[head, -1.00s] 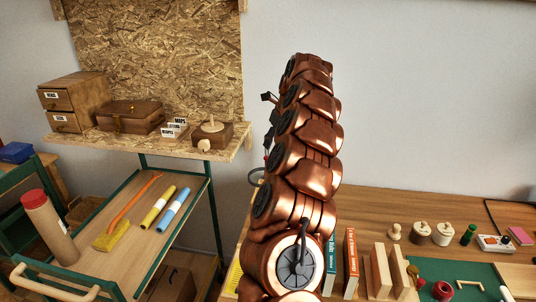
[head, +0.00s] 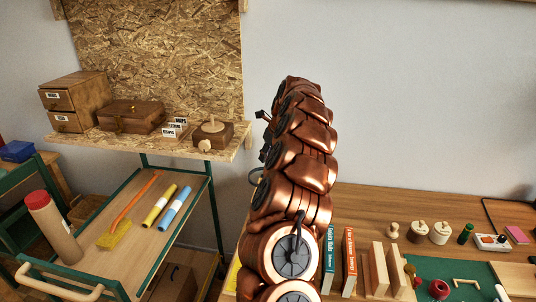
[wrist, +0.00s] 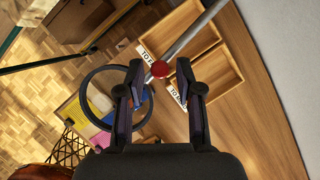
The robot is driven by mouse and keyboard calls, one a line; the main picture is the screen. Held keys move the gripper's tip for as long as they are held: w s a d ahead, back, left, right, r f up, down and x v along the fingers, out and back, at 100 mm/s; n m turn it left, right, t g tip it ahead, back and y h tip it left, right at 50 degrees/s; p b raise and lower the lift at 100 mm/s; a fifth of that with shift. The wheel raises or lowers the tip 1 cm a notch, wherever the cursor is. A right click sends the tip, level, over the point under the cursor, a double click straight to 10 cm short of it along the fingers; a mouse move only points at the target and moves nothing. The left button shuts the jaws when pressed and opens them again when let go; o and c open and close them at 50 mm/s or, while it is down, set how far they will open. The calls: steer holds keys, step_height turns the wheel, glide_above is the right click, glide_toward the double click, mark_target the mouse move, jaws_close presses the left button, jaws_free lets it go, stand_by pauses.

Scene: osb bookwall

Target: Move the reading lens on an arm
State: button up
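In the wrist view, the reading lens shows as a dark round ring (wrist: 90,78), with a pale grey rod (wrist: 205,20) running to the upper right and a red knob (wrist: 159,69) near where they meet. My gripper (wrist: 160,75) is open, with its two dark fingers on either side of the red knob. I cannot tell whether either finger touches it. The left finger overlaps part of the ring. In the head view, a bit of dark ring (head: 254,177) shows left of my copper arm, which hides my gripper.
Wooden trays with paper labels (wrist: 216,73) lie beside the rod. Yellow, blue and pink items (wrist: 98,103) lie below the ring. In the head view, the desk (head: 390,205) holds books (head: 349,262), bookends and small pots. A green-framed cart (head: 140,260) and an OSB shelf (head: 90,145) stand left.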

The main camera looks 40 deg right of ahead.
jaws_close()
